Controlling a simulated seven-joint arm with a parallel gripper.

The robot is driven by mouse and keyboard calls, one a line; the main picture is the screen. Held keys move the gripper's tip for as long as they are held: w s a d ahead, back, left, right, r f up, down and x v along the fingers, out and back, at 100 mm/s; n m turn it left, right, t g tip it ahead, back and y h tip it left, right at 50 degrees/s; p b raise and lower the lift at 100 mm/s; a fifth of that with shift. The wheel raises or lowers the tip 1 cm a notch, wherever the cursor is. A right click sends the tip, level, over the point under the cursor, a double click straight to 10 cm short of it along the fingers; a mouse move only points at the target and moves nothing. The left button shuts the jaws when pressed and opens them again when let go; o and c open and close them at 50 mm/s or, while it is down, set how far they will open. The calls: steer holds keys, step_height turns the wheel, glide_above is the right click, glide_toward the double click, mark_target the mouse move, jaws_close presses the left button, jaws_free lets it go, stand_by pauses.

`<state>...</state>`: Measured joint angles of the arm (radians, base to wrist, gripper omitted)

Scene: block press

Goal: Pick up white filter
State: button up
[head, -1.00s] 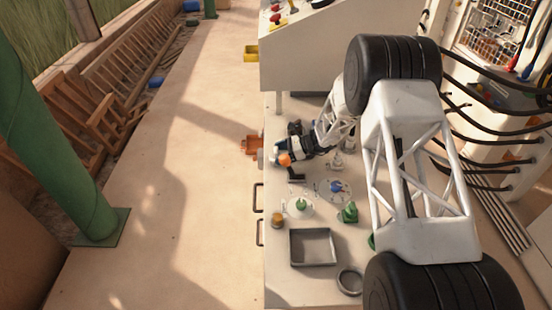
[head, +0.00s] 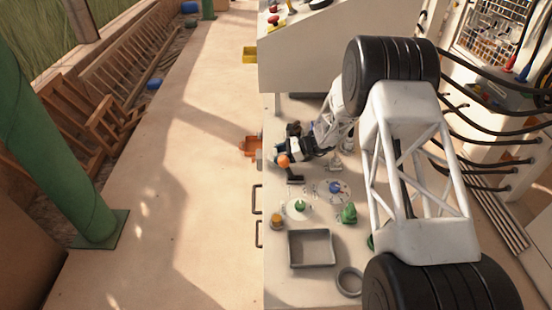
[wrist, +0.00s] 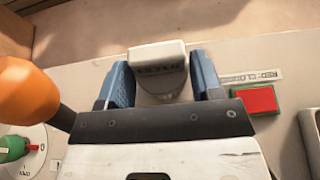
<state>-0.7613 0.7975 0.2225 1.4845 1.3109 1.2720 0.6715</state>
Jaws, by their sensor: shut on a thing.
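The white filter (wrist: 160,60) is a rounded white block with dark, unreadable lettering. It sits between the two blue fingers of my gripper (wrist: 160,84) in the wrist view. My gripper is shut on it, with one finger on each side. Its lower part is partly hidden by the gripper's dark front plate. In the head view my gripper (head: 281,149) is low over the left edge of the bench, and the filter is too small there to make out clearly.
An orange ball knob (wrist: 28,95) stands close left of my gripper. A red block (wrist: 254,99) lies to the right. The bench carries a green-knobbed dial (head: 300,207), a blue knob (head: 335,187), a green part (head: 348,213), a grey tray (head: 312,263) and a ring (head: 349,281). A console (head: 310,60) rises behind.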

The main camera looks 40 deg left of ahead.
steer(key=shift+r, duration=0.15)
step_height(320, 180, up, 10)
stand_by(0.7)
steer(key=shift+w, duration=0.1)
stand_by(0.5)
